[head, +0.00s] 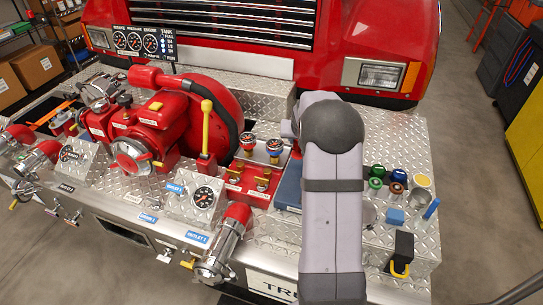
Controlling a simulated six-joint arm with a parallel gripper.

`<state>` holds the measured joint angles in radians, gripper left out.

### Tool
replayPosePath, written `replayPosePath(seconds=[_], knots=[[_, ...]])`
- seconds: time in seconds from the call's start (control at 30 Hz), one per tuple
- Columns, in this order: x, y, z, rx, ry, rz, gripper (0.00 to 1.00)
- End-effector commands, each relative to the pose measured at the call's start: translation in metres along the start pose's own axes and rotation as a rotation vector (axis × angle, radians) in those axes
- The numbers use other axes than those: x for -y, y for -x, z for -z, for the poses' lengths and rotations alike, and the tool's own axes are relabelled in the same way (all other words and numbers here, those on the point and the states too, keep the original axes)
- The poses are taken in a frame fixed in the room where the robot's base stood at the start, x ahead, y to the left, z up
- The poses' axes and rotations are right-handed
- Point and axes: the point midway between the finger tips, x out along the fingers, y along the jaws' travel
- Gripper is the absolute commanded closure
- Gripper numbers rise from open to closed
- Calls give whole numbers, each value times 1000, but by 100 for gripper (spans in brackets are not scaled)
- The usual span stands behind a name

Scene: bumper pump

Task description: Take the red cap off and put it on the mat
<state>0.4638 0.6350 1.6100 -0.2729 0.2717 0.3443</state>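A chrome outlet (212,262) at the front of the bumper has a red end piece (238,213) on it, which may be the red cap. More red end pieces show at the far left, one on an angled outlet (47,150) and one (20,134) at the picture's edge. I cannot tell which is the cap meant. A flat blue surface (288,188), possibly the mat, lies right of the red valve panel and is partly hidden by my grey arm. My gripper is not visible; my arm fills the middle right of the view.
The red pump (165,125) with an upright yellow lever (206,125) stands left of centre. Gauges and valve knobs surround it. Right of my arm are small coloured fittings (387,180), a blue block (395,216) and a black block with a yellow loop (402,250).

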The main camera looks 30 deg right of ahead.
Motion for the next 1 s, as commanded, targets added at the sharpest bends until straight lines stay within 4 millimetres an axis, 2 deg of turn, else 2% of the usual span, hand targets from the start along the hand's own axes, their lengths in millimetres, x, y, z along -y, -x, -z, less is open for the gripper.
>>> replayPosePath(seconds=[0.03, 0.2, 0.4, 0.53, 0.7, 0.83, 1.0], knots=[[-20, -14, 1, 0, -32, -22, 89], [-78, -44, 10, -8, -128, -89, 89], [-147, -72, 12, -18, -233, -164, 89], [-184, -83, 10, -23, -286, -204, 89], [-214, -92, 6, -28, -329, -236, 89], [-224, -94, 6, -31, -345, -247, 89], [-226, -94, 5, -30, -348, -249, 89]])
